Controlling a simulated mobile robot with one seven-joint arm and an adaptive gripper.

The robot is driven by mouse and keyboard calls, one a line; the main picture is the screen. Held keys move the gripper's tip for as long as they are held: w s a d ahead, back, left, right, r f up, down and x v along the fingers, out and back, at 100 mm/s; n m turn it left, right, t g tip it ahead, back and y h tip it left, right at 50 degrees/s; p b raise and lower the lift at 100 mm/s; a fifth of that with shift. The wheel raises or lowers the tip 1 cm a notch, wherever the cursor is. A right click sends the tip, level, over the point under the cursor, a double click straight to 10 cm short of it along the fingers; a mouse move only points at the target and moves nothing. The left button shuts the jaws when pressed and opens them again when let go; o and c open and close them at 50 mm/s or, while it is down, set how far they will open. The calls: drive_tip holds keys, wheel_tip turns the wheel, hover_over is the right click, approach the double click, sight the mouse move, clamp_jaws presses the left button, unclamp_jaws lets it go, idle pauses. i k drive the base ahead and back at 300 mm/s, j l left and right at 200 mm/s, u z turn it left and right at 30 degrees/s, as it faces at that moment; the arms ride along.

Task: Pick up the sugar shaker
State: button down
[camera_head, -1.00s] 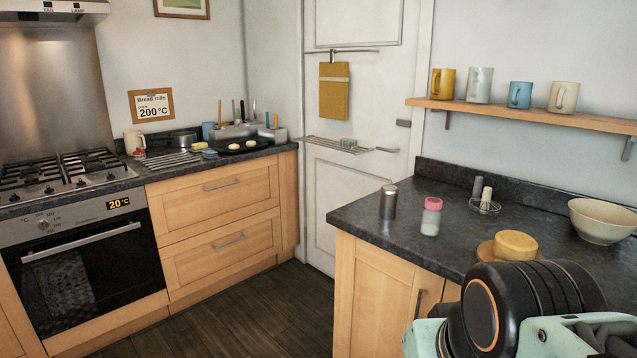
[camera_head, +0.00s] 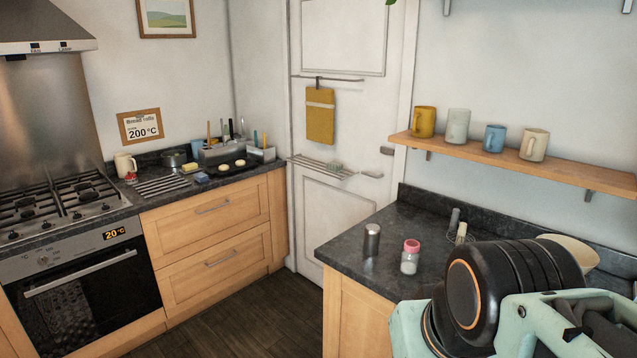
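Two small containers stand upright on the dark worktop at the right. One is a clear jar (camera_head: 410,257) with a pink lid and white contents. The other is a plain metal cylinder (camera_head: 372,240), just left of and behind the jar. I cannot tell for certain which of them is the sugar shaker. My arm fills the lower right corner, in front of the worktop and to the right of the jar. My gripper is not in view.
A wooden shelf (camera_head: 500,160) with several mugs hangs above. Dark floor (camera_head: 265,325) lies clear between the counters.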

sight(409, 261)
drive_tip(key=z, duration=1)
drive_tip(key=i+j+u, duration=0.1)
drive_tip(key=i, duration=0.45)
drive_tip(key=i+j+u, duration=0.1)
drive_tip(key=i+j, duration=0.15)
drive_tip(key=i, duration=0.3)
drive_tip(key=l+z, duration=0.15)
drive_tip(key=z, duration=0.55)
drive_tip(key=j+u, duration=0.1)
drive_tip(key=u, duration=0.25)
drive_tip(key=i+j+u, duration=0.1)
drive_tip(key=u, duration=0.25)
